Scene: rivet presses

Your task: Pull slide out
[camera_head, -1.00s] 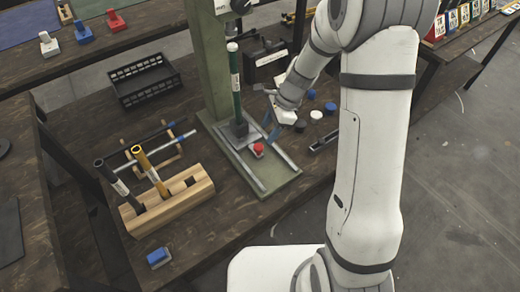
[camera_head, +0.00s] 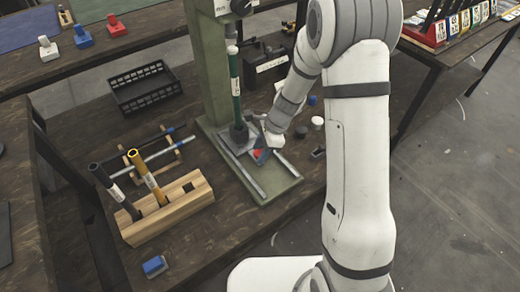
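The slide (camera_head: 239,140) is a grey plate on the green press base (camera_head: 280,190), between two pale rails. It sits under the press's dark green vertical rod (camera_head: 235,95). A red knob (camera_head: 257,153) is at the slide's front end.
A wooden block (camera_head: 190,212) holding a black and a yellow tube stands at the left front. A black crate (camera_head: 147,90) is at the back left. Several round caps (camera_head: 317,122) lie right of the press. A blue stamp-like piece (camera_head: 155,266) lies near the table's front edge.

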